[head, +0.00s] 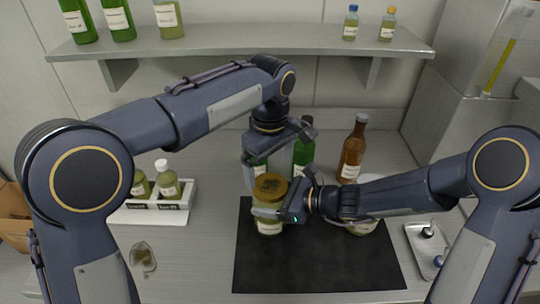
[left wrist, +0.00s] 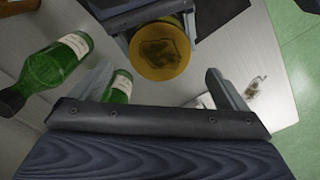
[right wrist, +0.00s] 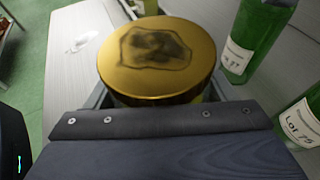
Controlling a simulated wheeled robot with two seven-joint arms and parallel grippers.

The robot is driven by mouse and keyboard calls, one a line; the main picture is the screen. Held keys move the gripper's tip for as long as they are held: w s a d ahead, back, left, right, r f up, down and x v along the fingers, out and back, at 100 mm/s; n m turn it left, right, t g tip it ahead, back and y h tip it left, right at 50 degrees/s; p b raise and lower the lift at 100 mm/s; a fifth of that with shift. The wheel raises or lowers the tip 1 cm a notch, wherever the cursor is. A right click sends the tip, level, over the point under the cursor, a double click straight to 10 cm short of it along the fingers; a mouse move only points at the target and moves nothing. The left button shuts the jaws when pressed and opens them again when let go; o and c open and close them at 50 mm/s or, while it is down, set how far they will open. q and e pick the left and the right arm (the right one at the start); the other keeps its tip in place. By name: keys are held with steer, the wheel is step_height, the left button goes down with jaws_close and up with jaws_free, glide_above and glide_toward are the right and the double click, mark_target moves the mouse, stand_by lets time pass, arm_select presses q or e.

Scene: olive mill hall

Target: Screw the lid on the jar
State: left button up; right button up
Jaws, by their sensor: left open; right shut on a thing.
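A jar (head: 269,226) of pale green contents stands upright over the dark mat, with a gold lid (head: 270,186) on its top. The lid bears a dark patch and also shows in the right wrist view (right wrist: 157,58) and the left wrist view (left wrist: 160,48). I cannot tell how tightly it sits. My right gripper (head: 272,211) is shut on the jar below the lid, reaching in from the right. My left gripper (head: 274,163) is open and empty, pointing down just above and behind the lid, apart from it.
The black mat (head: 320,265) has free room in front. Green bottles (head: 304,150) and a brown bottle (head: 352,150) stand behind. Another jar (head: 362,227) is partly hidden by my right arm. A white bottle rack (head: 150,214) is at left, a metal tray (head: 422,262) at right. A shelf (head: 240,42) hangs above.

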mark_target(270, 185)
arm_select(q)
steer(key=shift+f, duration=2.7)
steer(key=shift+c, duration=0.2)
steer(key=c, duration=0.9)
steer(key=m, duration=0.3)
steer(key=shift+c, duration=0.3)
steer(key=o, duration=1.1)
